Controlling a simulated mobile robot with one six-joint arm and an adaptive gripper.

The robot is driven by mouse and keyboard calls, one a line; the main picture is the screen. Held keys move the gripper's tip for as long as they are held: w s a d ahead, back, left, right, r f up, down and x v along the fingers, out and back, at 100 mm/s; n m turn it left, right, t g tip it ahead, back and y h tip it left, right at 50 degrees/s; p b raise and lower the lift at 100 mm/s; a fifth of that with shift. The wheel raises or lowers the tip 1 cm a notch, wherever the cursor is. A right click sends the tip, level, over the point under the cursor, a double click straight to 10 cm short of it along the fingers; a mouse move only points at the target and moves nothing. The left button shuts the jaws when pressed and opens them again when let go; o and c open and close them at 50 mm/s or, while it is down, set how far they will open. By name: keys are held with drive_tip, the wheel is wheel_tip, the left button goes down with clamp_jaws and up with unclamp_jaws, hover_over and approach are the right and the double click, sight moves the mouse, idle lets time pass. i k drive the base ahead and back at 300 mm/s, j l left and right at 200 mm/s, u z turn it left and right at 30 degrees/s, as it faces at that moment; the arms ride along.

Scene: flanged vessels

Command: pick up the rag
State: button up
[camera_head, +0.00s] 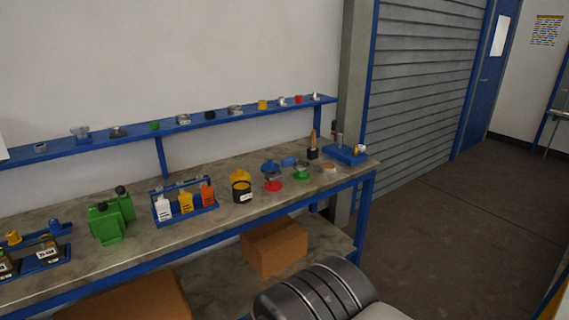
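I cannot make out a rag for certain. A small blue item (288,161) lies towards the right part of the workbench (325,185), but it is too small to tell whether it is cloth. Another blue item (270,167) sits just left of it, above a red round base (273,186). My gripper is not in view. A dark ribbed part of my own body fills the bottom middle.
Small parts line the blue shelf (220,120). Cardboard boxes (274,247) sit below. The floor (450,220) at right is clear.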

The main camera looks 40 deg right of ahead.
sight(289, 161)
drive_tip(key=i+l+z, duration=0.2)
drive_tip(key=i+l, duration=1)
drive_tip(key=l, duration=0.15)
drive_tip(key=i+l+z, duration=0.15)
drive_tip(key=i+l, duration=1)
drive_tip(key=i, duration=0.15)
